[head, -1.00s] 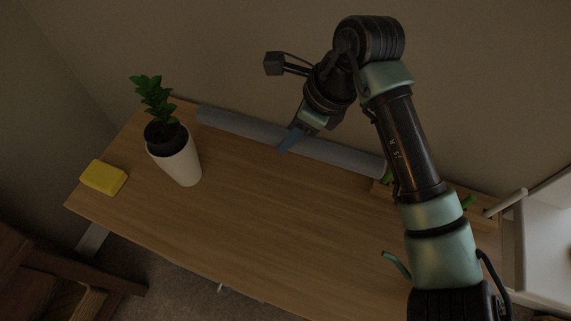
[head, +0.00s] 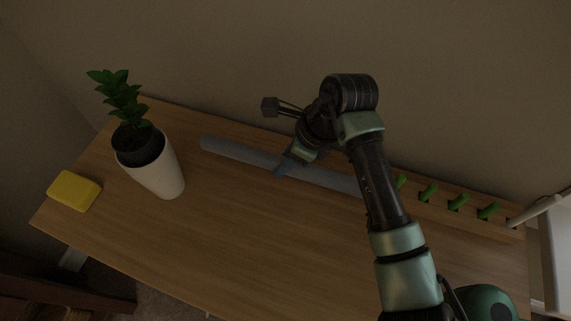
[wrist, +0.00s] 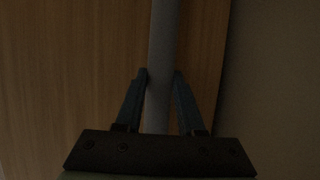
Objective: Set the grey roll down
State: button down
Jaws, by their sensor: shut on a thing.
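The grey roll (head: 238,152) is a long thin tube lying lengthwise over the back part of the wooden table (head: 250,225). My gripper (head: 282,170) is shut on it near its middle, from above. In the wrist view the roll (wrist: 161,60) runs between the two blue fingers (wrist: 160,80) of my gripper. The roll's right part is hidden behind my arm in the head view. I cannot tell whether the roll touches the table top or is held just above it.
A white pot with a green plant (head: 158,175) stands left of the roll. A yellow block (head: 74,191) lies at the table's left end. A wooden rack with green pegs (head: 458,203) and a white rod (head: 535,210) are at the back right. The table's front middle is clear.

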jog(key=shift+f, duration=0.95)
jog(key=shift+f, duration=0.1)
jog(key=c, duration=0.5)
grip_release()
jog(key=shift+r, duration=0.2)
jog(key=v, duration=1.1)
jog(key=shift+s+d+r, duration=0.1)
jog(key=shift+r, duration=0.3)
